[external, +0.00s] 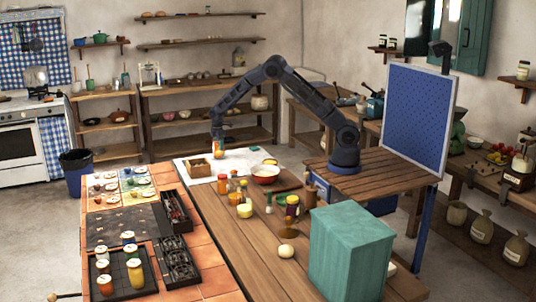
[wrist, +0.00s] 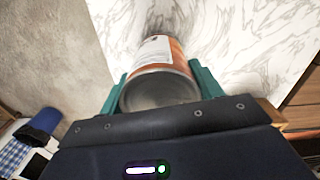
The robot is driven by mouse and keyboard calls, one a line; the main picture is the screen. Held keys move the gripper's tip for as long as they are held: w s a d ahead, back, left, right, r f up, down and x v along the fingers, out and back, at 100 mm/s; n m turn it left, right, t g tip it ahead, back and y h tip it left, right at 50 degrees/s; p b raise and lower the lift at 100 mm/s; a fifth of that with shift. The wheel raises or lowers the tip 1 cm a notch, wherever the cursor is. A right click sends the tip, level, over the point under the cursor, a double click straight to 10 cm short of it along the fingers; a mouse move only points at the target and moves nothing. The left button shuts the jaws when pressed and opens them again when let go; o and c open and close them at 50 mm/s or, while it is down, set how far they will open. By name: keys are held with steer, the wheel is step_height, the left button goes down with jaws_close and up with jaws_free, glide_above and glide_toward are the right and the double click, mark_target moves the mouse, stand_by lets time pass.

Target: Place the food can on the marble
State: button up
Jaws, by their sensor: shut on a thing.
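The food can (wrist: 172,52) has an orange and white label and a bare metal end that faces the wrist camera. My gripper (wrist: 160,88) is shut on it, with a green finger on each side of the can. In the external view the can (external: 218,148) hangs below my gripper (external: 218,138) at the far end of the table. The white veined marble (external: 240,156) lies under and around it. In the wrist view the marble (wrist: 250,35) fills the background behind the can. I cannot tell whether the can touches the marble.
A wooden box (external: 197,168) stands on the marble close to the can. A red-rimmed bowl (external: 265,174) and several jars (external: 243,199) stand nearer on the wooden table. A teal box (external: 348,255) fills the near right end. Bare marble shows right of the can.

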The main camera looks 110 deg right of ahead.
steer(key=shift+f, duration=0.4)
steer(key=shift+f, duration=0.1)
steer(key=o, duration=1.3)
